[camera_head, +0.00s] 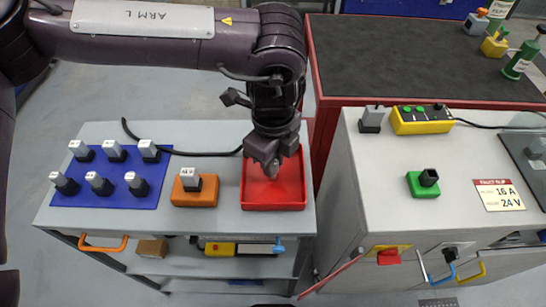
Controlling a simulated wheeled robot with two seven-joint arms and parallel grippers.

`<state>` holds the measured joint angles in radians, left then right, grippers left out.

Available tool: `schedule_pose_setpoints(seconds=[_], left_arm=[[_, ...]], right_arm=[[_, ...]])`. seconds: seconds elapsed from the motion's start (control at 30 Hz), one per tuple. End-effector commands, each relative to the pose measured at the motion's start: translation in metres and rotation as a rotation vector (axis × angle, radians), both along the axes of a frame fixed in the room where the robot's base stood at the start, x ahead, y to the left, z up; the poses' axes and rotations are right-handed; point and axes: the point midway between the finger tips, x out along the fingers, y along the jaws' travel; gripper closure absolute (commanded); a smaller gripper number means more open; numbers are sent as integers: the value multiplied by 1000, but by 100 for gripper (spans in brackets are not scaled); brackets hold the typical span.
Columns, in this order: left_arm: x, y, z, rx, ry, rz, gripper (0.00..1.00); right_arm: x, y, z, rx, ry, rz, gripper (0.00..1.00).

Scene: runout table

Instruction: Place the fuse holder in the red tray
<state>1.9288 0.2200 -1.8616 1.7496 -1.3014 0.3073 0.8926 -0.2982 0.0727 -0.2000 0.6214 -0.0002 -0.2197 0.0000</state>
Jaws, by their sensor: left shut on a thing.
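The red tray (275,206) sits at the right end of the left white bench. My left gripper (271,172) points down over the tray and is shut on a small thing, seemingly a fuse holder. The fingers hide most of it, and I cannot tell whether it touches the tray floor. Several grey-and-black fuse holders (97,183) stand in two rows on a blue mat (120,199). Another grey-topped one (191,181) stands in an orange base (194,198) left of the tray. My right gripper is not in view.
On the right bench are a grey block (372,120), a yellow control box (423,121), a green base (423,186) and a label card (498,195). A dark-topped red table (400,60) stands behind.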

Motion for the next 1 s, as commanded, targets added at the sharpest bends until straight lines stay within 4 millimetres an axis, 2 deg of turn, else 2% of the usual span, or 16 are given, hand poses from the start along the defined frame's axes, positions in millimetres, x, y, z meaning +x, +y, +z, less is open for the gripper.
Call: schedule_pose_setpoints(seconds=[0.23,0.27,0.43,0.67,0.8,0.87,1.0], left_arm=[[0,0,-4,1,1,0,100],[0,0,-4,1,1,0,79],[0,0,-3,1,1,0,58],[0,0,-3,0,0,0,58],[1,0,4,0,-1,0,58],[1,0,11,0,-2,1,58],[1,-1,39,-2,-3,0,58]], right_arm=[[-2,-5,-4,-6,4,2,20],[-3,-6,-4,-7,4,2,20],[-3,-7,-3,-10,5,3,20],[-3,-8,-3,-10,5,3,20],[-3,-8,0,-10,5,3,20],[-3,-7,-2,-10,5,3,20],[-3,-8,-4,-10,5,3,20]])
